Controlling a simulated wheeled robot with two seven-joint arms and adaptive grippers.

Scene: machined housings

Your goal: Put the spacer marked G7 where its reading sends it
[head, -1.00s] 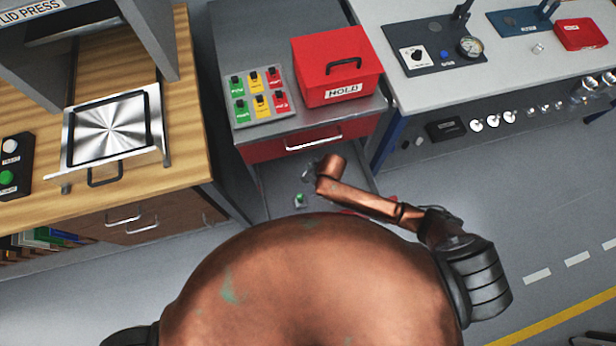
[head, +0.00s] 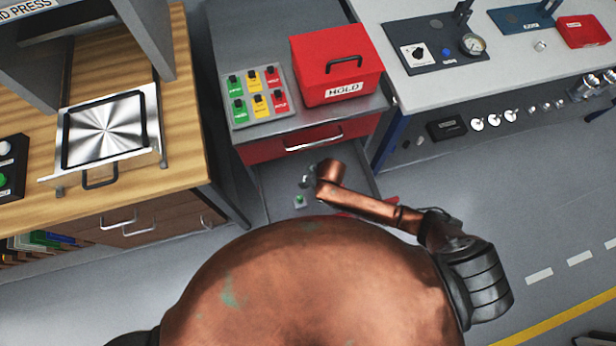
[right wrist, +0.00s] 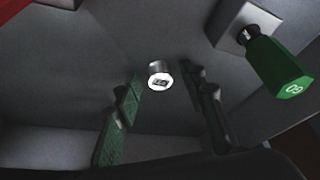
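A small silvery spacer (right wrist: 159,75) with a dark mark on its pale end face shows in the right wrist view; the mark is too small to read. It is ahead of my right gripper (right wrist: 165,110), between the lines of its two fingers. The fingers stand apart with green pads showing, and nothing is between their tips. In the head view my right arm reaches down into the open drawer (head: 262,190) under the grey cabinet; its gripper there is small and partly hidden by the arm. My left gripper is not in view.
A green hexagonal piece (right wrist: 278,68) on a pale square base stands right of the spacer. A red HOLD box (head: 325,72) and a panel (head: 258,97) of green, yellow and red switches top the cabinet. The lid press bench is left, a gauge bench (head: 540,75) right.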

